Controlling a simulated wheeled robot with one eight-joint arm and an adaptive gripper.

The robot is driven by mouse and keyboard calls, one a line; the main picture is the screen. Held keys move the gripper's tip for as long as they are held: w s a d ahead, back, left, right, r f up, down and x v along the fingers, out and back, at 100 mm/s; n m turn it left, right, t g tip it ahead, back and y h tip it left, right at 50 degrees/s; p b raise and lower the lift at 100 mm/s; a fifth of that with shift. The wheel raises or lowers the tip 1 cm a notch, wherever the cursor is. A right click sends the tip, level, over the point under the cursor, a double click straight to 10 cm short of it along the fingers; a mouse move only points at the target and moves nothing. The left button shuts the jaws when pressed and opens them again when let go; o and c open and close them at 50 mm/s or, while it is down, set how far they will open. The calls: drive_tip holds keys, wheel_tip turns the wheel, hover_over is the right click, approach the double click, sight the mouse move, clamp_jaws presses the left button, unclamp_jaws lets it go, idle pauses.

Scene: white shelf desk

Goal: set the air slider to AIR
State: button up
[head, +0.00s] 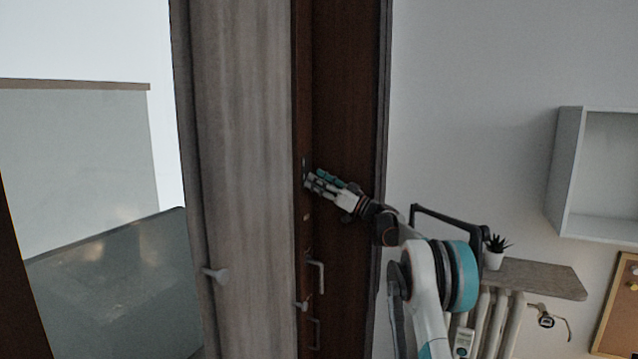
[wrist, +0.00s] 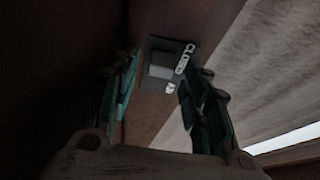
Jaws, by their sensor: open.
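The air slider (wrist: 161,71) shows in the wrist view as a small dark plate with a lighter square part, set in a brown wooden surface. Lettering reading CLOSED runs along its right edge. Shorter lettering below it is partly covered and seems to begin with A. I cannot tell which setting the slider is at. My gripper (wrist: 165,68) is open, with its teal fingers on either side of the plate and nothing between them. I cannot tell whether they touch it. In the head view my gripper (head: 310,180) is at the brown frame, just below a small dark fitting.
A grey wooden door panel (head: 240,150) with a pale handle (head: 215,275) stands left of the brown frame (head: 345,90). Several handles (head: 317,277) sit lower on the frame. A radiator (head: 495,320) and a plant (head: 495,252) are at the right. A white shelf (head: 560,190) hangs far right.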

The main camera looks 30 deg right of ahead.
sight(307, 155)
clamp_jaws()
wheel_tip(307, 155, up, 6)
drive_tip(key=p, duration=0.3)
drive_tip(key=shift+r, duration=0.25)
unclamp_jaws()
drive_tip(key=shift+f, duration=0.1)
drive_tip(key=v, duration=1.2)
